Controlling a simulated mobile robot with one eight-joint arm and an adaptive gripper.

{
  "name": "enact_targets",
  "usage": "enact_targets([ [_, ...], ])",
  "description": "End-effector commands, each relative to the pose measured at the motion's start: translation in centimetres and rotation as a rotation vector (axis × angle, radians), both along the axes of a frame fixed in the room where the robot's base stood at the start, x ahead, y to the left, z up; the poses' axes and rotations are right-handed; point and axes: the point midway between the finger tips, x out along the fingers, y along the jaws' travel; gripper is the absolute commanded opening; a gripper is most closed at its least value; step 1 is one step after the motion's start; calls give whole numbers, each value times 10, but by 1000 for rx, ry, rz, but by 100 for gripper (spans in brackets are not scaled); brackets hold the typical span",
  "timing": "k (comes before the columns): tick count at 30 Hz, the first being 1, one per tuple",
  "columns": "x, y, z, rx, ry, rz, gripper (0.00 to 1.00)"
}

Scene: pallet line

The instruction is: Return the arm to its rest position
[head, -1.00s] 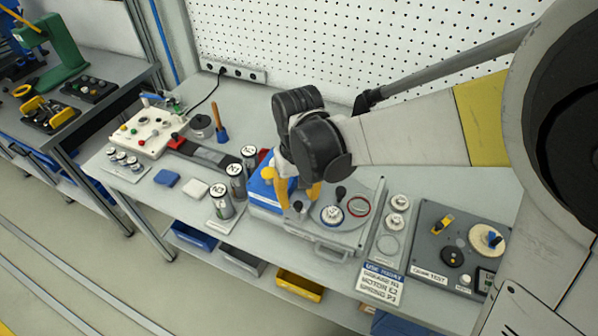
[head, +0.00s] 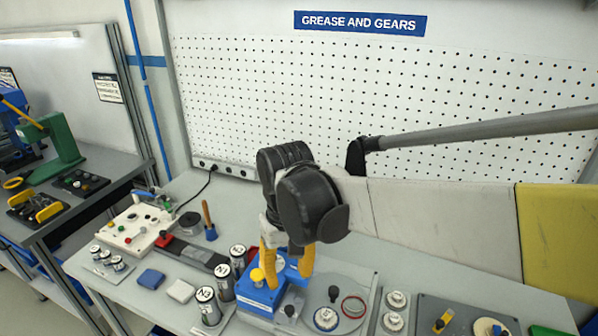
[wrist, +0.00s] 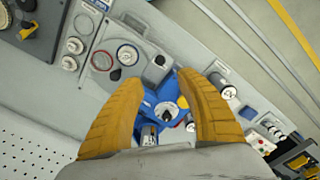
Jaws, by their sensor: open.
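My gripper (head: 288,268) has two yellow fingers, spread apart with nothing between them. In the head view it hangs above the workbench, over the blue box (head: 262,297) and close to the grey plate. In the wrist view the open fingers (wrist: 160,95) frame the blue unit (wrist: 163,103) with its round white-topped part, which lies below them. My arm reaches in from the right, bent at the dark wrist joint. The exact gap between fingertips and the box is hard to tell.
Labelled cylinders (head: 225,283) stand left of the box. The grey plate (head: 322,283) holds a white gear and red ring. A control box (head: 135,225) and a brush (head: 209,222) sit further left. The pegboard (head: 400,110) rises behind; space above the bench is open.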

Motion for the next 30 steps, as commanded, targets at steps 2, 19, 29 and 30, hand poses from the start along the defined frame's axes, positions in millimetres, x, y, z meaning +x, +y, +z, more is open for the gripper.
enact_targets([
  [2,-1,-8,0,7,-12,-12,43],
  [19,-63,-199,-31,135,-506,-365,43],
  [29,-78,-225,-44,135,-612,-423,43],
  [30,-77,-225,-44,135,-612,-423,43],
])
